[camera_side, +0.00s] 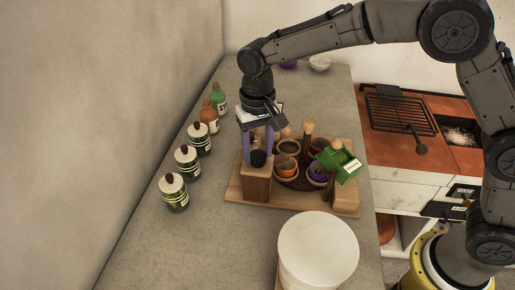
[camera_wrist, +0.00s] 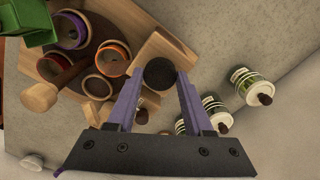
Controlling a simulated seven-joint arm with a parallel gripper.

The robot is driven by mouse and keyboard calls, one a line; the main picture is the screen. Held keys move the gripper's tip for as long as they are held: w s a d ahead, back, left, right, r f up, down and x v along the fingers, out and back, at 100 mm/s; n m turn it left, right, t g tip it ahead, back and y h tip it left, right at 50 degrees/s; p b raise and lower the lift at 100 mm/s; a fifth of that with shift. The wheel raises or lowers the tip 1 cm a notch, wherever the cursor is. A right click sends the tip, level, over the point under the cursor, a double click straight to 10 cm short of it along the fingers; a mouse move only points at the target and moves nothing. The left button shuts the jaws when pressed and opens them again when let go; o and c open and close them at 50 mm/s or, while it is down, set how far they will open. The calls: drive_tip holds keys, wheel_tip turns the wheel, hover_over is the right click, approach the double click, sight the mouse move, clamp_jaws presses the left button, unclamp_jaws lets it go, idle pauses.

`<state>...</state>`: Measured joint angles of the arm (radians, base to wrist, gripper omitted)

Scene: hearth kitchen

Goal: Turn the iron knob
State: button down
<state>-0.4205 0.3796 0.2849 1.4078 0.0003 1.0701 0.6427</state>
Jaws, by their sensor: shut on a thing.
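The iron knob (camera_side: 258,158) is a dark, round knob on the wooden block (camera_side: 257,186) at the left end of a wooden stand. It also shows in the wrist view as a dark disc (camera_wrist: 159,73) at the fingertips. My gripper (camera_side: 257,154) points down from above with its two purple fingers on either side of the knob. In the wrist view my gripper (camera_wrist: 160,78) is shut on the knob, one fingertip at each side. The knob's underside is hidden.
The wooden stand (camera_side: 232,195) carries several small bowls, pegs and a green box (camera_side: 339,163). Several bottles (camera_side: 174,193) line the left wall. A white round container (camera_side: 318,250) stands in front. A grill (camera_side: 400,114) is at right. The counter behind the stand is mostly clear.

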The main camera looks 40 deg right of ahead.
sight(258, 154)
drive_tip(key=shift+r+m, duration=0.1)
drive_tip(key=shift+m, duration=1)
drive_tip(key=shift+c, duration=1.5)
unclamp_jaws()
wheel_tip(258, 154, up, 14)
